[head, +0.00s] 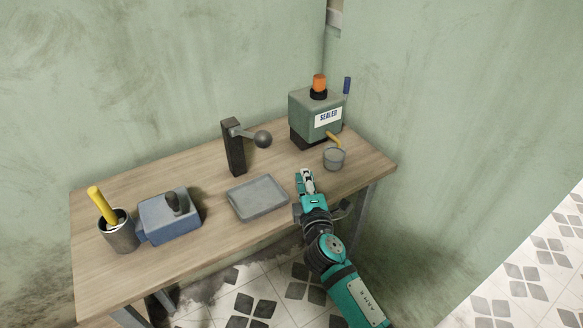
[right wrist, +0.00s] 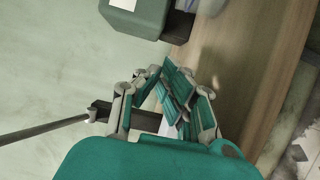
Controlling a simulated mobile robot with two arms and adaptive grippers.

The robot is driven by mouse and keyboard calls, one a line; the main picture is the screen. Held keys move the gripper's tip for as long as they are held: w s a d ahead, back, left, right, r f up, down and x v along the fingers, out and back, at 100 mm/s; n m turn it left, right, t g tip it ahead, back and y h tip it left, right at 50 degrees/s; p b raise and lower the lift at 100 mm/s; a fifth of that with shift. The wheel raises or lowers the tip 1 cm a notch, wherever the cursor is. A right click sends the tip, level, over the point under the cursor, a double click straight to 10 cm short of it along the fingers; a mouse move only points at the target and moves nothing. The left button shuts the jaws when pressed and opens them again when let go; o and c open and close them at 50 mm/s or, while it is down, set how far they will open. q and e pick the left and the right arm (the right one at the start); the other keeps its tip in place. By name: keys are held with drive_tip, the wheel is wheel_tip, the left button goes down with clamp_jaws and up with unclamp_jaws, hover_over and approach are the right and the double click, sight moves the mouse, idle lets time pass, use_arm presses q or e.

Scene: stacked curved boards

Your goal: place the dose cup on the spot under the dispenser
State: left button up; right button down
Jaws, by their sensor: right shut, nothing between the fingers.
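The dose cup (head: 334,158), small, grey and round, stands upright on the table just below the dispenser's yellow spout (head: 334,139) in the head view. I cannot tell whether it is exactly under the spout, and no marked spot shows. The dispenser (head: 300,107) is a green box labelled SEALER with an orange cap; part of a green box, likely the dispenser, shows in the right wrist view (right wrist: 150,18). My right gripper (head: 306,178) is shut and empty, left of and nearer than the cup, apart from it. Its closed fingers show in the right wrist view (right wrist: 172,88). My left gripper is out of view.
A shallow grey tray (head: 258,198) lies left of my right gripper. A dark post with a ball-ended arm (head: 234,148) stands behind it. A blue box device (head: 168,220) and a grey pot (head: 121,237) with a yellow handle stand at the left. The table's right end is clear.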

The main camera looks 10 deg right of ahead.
drive_tip(key=w, duration=0.5)
drive_tip(key=shift+w+d, duration=0.1)
drive_tip(key=shift+d, duration=0.3)
drive_tip(key=w, duration=0.3)
drive_tip(key=shift+w, duration=0.25)
drive_tip(key=shift+w+d, duration=0.35)
drive_tip(key=shift+w, duration=0.1)
drive_tip(key=d, duration=0.1)
drive_tip(key=s+d+p, duration=0.1)
drive_tip(key=shift+s+d, duration=0.3)
drive_tip(key=shift+d, duration=0.1)
drive_tip(key=shift+s+d, duration=0.1)
drive_tip(key=shift+d, duration=0.05)
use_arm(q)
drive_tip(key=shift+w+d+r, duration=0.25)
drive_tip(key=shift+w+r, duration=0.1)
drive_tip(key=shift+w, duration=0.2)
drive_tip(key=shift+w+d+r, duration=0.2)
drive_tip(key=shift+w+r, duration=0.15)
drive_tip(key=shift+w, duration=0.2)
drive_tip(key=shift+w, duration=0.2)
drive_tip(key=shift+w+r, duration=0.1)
use_arm(e)
drive_tip(key=shift+s+d, duration=0.2)
drive_tip(key=shift+d, duration=0.3)
drive_tip(key=shift+s+d, duration=0.2)
drive_tip(key=shift+d, duration=0.3)
